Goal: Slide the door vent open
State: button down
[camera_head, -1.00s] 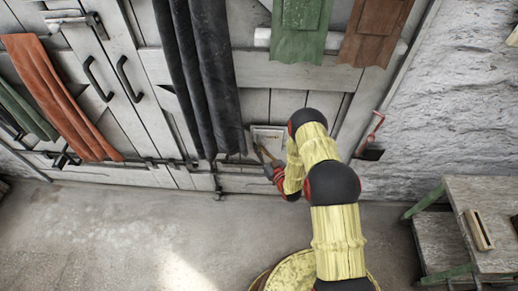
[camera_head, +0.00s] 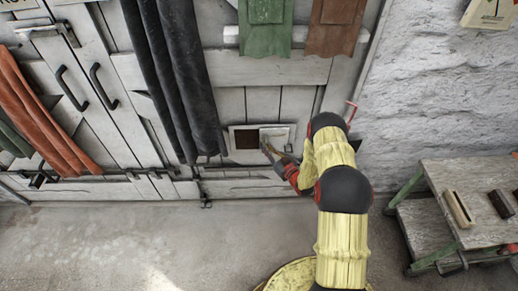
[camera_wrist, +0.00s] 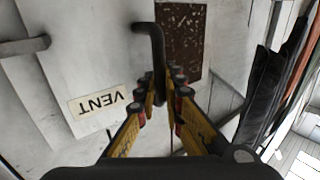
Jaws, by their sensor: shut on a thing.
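The door vent (camera_head: 233,128) is low in the grey wooden door, left of my arm. Its white sliding panel (camera_head: 281,132) covers the right part of the frame, and a dark brown opening (camera_head: 246,140) shows at the left. In the wrist view the panel (camera_wrist: 60,75) carries an upside-down VENT label (camera_wrist: 99,101), and the speckled brown opening (camera_wrist: 182,42) lies beside it. A dark bent handle (camera_wrist: 150,32) runs between the fingers of my gripper (camera_wrist: 160,92). My gripper (camera_head: 270,150) is shut on this handle; the contact itself is partly hidden.
Dark cloths (camera_head: 178,80) hang left of the vent, and green (camera_head: 265,25) and brown (camera_head: 333,27) cloths hang above it. A wooden table (camera_head: 468,175) with small blocks stands at the right.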

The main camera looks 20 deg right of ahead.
jog(key=shift+d, duration=0.2)
jog(key=c, duration=2)
grip_release()
jog(key=shift+d, duration=0.1)
jog(key=shift+o, duration=0.2)
jog(key=shift+s, duration=0.1)
jog(key=v, duration=1.2)
